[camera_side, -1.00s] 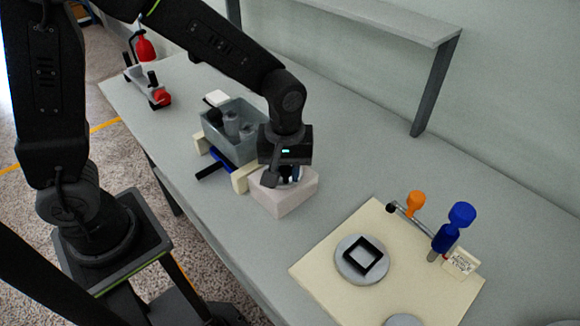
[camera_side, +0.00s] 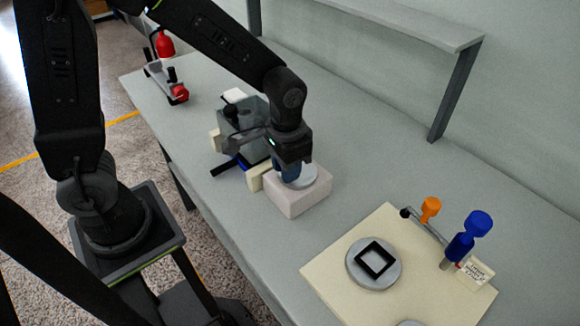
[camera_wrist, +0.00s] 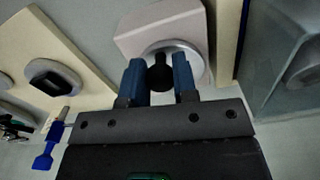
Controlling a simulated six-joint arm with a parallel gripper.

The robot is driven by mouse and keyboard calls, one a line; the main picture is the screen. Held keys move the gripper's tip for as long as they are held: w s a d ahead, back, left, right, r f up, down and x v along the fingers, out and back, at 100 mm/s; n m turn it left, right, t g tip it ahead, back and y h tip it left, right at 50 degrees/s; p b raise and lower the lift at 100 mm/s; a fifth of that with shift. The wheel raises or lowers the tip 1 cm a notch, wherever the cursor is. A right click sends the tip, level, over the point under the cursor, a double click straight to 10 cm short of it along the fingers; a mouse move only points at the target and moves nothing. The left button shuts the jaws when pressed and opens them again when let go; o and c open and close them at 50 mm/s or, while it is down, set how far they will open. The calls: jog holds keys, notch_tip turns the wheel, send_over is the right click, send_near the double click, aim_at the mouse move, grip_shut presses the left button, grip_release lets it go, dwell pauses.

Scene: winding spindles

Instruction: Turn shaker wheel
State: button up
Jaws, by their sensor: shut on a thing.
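A flat grey wheel (camera_side: 308,178) sits on a pale pinkish block (camera_side: 300,200). In the wrist view the wheel (camera_wrist: 190,50) shows in part beyond my fingers, with the block (camera_wrist: 165,30) behind it. A black knob (camera_wrist: 160,75) stands at the wheel, between my two blue fingers. My gripper (camera_side: 293,175) is over the wheel, and it also shows in the wrist view (camera_wrist: 160,80), shut on the black knob. In the side view my gripper hides the knob and part of the wheel.
A grey box (camera_side: 258,142) on cream and blue parts stands close left of the block. A cream board (camera_side: 335,275) at front right carries a grey disc with a black square frame (camera_side: 375,260), an orange knob (camera_side: 430,208) and a blue-handled tool (camera_side: 468,240). Bench between is clear.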

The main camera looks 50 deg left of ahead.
jog(key=m, duration=0.2)
jog(key=a+m, duration=0.1)
jog(key=m, duration=0.3)
jog(key=shift+w+a+m, duration=0.2)
jog(key=shift+a+m, duration=0.1)
jog(key=shift+a, duration=0.1)
jog(key=m, duration=0.3)
jog(key=shift+w+a, duration=0.3)
jog(key=shift+a, duration=0.1)
jog(key=shift+w+a+m, duration=0.15)
jog(key=shift+w+m, duration=0.05)
jog(key=shift+m, duration=0.65)
jog(key=shift+w+a+m, duration=0.1)
jog(key=shift+w+m, duration=0.05)
jog(key=shift+m, duration=0.7)
jog(key=o, duration=0.9)
notch_tip(320, 180, up, 14)
jog(key=shift+f, duration=0.1)
